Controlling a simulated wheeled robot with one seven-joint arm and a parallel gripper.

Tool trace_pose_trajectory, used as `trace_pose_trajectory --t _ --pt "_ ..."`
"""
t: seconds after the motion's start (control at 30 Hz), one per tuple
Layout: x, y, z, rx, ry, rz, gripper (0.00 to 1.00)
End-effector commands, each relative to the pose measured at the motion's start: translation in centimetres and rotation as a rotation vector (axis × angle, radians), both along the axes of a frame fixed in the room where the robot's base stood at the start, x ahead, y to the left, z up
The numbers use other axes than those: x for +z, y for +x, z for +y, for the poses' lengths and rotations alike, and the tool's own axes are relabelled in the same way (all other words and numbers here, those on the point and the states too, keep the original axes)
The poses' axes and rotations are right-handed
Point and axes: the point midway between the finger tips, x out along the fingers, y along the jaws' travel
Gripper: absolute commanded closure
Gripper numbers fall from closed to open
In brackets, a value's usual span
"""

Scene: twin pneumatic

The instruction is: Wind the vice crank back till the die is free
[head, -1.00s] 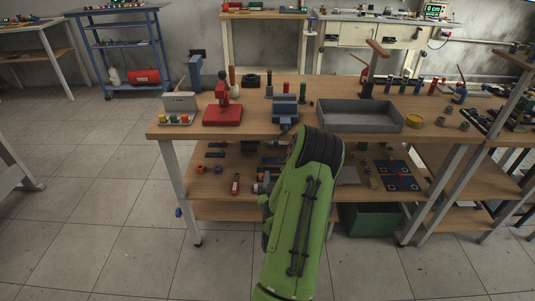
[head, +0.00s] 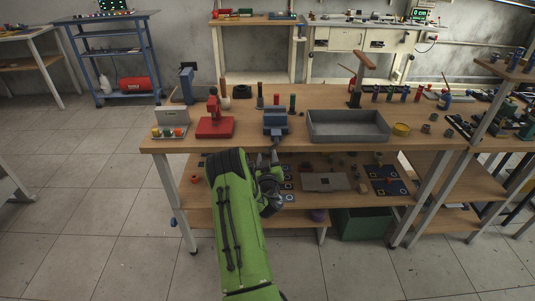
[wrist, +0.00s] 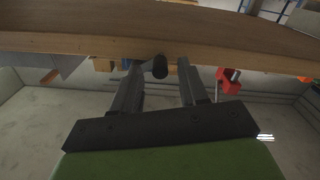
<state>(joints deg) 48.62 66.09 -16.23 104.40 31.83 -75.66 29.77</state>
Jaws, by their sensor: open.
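The blue-grey vice (head: 275,121) stands at the front edge of the workbench. Its dark crank (head: 275,143) sticks out over that edge. The die cannot be made out between the vice jaws in the head view. My gripper (wrist: 158,65) is open in the wrist view, its two dark fingers apart. A dark round-ended bar, seemingly the crank handle (wrist: 160,67), shows between the fingertips. I cannot tell whether either finger touches it. In the head view my green arm reaches up below the bench front, and the fingers are hard to make out.
A red press (head: 214,125) stands left of the vice, and a grey tray (head: 348,126) lies to its right. The wooden bench edge (wrist: 80,43) runs close beyond the fingertips. The lower shelf (head: 205,216) holds several parts. Floor in front is clear.

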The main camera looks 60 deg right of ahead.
Motion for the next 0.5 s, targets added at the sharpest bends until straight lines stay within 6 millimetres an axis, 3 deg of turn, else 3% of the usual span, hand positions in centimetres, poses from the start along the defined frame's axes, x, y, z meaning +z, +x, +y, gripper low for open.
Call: trace_pose_trajectory --t 0.27,0.5 --pt "-0.14 0.17 -0.27 0.001 0.001 0.001 0.57" --pt "-0.14 0.16 -0.26 0.001 0.001 0.001 0.90"
